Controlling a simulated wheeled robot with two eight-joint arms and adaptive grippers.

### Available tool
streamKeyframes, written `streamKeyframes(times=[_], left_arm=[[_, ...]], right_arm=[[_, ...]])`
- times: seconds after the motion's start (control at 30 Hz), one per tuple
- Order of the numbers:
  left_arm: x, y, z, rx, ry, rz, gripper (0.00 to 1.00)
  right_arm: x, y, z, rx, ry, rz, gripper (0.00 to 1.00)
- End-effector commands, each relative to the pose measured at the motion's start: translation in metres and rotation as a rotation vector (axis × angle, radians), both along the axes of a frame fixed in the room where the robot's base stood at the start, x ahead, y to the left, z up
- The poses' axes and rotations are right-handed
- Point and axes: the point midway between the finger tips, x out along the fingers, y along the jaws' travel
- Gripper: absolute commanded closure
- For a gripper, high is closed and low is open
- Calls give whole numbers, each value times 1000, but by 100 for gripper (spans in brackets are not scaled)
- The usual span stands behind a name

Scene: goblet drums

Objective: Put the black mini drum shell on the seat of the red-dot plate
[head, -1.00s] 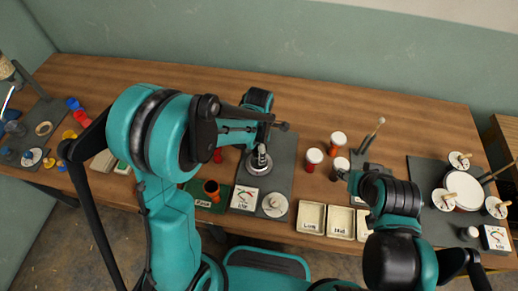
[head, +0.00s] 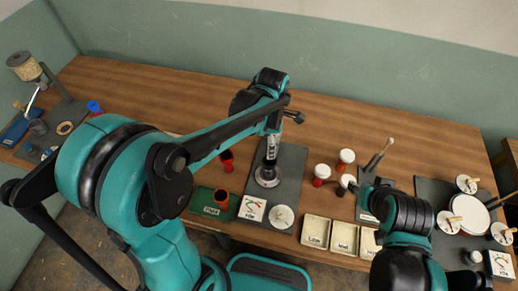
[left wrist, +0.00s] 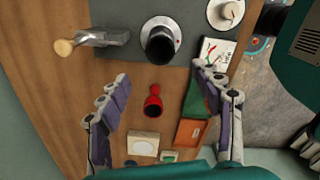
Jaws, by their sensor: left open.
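The black mini drum shell (left wrist: 159,42) stands upright, open end up, on a round metal flange (left wrist: 146,27) on the dark grey plate (left wrist: 200,79). It looks seated there; its foot is hidden. In the head view the flange (head: 266,180) shows just below my left gripper. A small red dot seems to show on the flange's rim. My left gripper (left wrist: 163,100) is open and empty, fingers wide apart, above and to one side of the black shell. In the head view its fingers (head: 272,146) are partly hidden. My right gripper (head: 370,187) shows poorly beside a small stand.
A red shell (left wrist: 153,102) stands on bare wood below my left gripper. Labelled bins (head: 316,231) and white-topped drums (head: 321,173) stand to the right. The table's back strip is clear.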

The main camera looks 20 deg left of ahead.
Motion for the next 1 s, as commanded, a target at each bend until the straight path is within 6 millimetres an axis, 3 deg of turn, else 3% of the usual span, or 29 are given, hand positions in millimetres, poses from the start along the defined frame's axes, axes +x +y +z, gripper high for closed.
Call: streamKeyframes(times=[0.17, 0.3, 0.6, 0.8, 1.0], left_arm=[[-26, 20, 30, 13, -117, -353, 35], [-57, 40, 53, 94, -251, -783, 35], [-111, 71, 66, 445, -408, -1576, 35], [-123, 77, 64, 592, -409, -1801, 35], [-123, 78, 64, 611, -407, -1830, 35]], right_arm=[[0, 0, 0, 0, 0, 0, 60], [0, 0, 0, 0, 0, 0, 60], [0, 0, 0, 0, 0, 0, 60], [0, 0, 0, 0, 0, 0, 60], [0, 0, 0, 0, 0, 0, 60]])
